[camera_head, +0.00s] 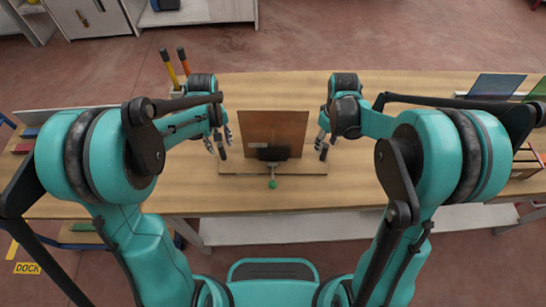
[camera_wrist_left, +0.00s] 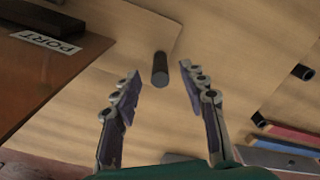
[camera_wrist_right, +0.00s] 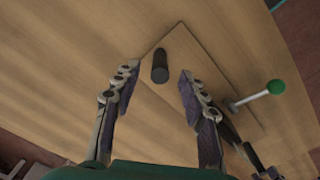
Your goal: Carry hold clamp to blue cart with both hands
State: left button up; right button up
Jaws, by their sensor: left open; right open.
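The hold clamp stands on the wooden table in the head view, with a flat wooden base (camera_head: 308,168), an upright brown panel (camera_head: 273,128), a black part at its front and a green-knobbed lever (camera_head: 272,184). A dark upright grip post (camera_wrist_left: 160,70) at one end lies between and beyond the open fingers of my left gripper (camera_wrist_left: 158,100). Another dark post (camera_wrist_right: 160,66) lies likewise before my open right gripper (camera_wrist_right: 158,98). Both grippers are empty and apart from the posts. A blue frame (camera_head: 7,119) at the far left may be the blue cart, mostly hidden.
Blue and green panels (camera_head: 495,86) stand at the table's right. A yellow DOCK label (camera_head: 28,268) is on the floor at left. The table behind the clamp is clear.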

aim_at(223, 153)
pick_arm(q)
notch_tip(223, 153, down, 7)
jog(key=shift+r, duration=0.2)
pick_arm(e)
notch_tip(223, 153, down, 7)
jog(key=shift+r, duration=0.2)
pick_arm(q)
jog(key=shift+c, duration=0.4)
pick_arm(e)
jog(key=shift+c, duration=0.4)
pick_arm(q)
grip_shut()
pick_arm(e)
grip_shut()
